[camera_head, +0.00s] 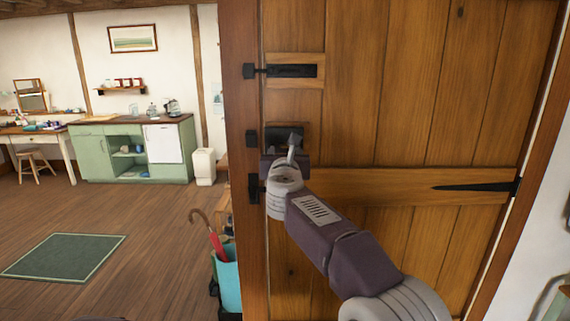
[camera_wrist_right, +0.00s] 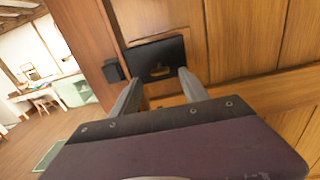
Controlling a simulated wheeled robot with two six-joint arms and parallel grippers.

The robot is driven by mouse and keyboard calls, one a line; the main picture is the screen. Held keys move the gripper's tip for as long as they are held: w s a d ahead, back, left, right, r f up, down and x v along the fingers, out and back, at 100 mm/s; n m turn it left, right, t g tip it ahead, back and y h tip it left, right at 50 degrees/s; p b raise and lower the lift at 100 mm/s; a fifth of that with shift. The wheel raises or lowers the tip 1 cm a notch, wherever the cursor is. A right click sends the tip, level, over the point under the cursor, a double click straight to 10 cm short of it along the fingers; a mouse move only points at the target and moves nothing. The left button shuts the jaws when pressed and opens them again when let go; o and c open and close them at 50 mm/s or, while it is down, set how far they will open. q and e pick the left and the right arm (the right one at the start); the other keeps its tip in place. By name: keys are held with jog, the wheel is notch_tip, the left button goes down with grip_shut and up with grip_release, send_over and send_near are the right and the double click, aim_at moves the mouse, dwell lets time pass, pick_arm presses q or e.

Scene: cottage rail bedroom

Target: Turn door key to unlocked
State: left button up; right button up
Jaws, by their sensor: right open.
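The black door lock (camera_head: 278,133) is a box on the left side of the plank door. Which way the key is turned is too small to tell. My right gripper (camera_head: 290,143) is in front of the lock and partly covers it in the head view. In the wrist view its two fingers (camera_wrist_right: 160,80) are apart, one on each side below the brass piece, with nothing between them.
A black bolt (camera_head: 291,71) sits above the lock, and a strap hinge (camera_head: 475,187) is at the right. A teal umbrella stand (camera_head: 228,277) with a cane stands by the frame at lower left. The wooden floor and green rug (camera_head: 65,257) lie beyond at left.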

jog(key=s+b, duration=0.1)
jog(key=s, duration=0.5)
jog(key=shift+b, duration=0.3)
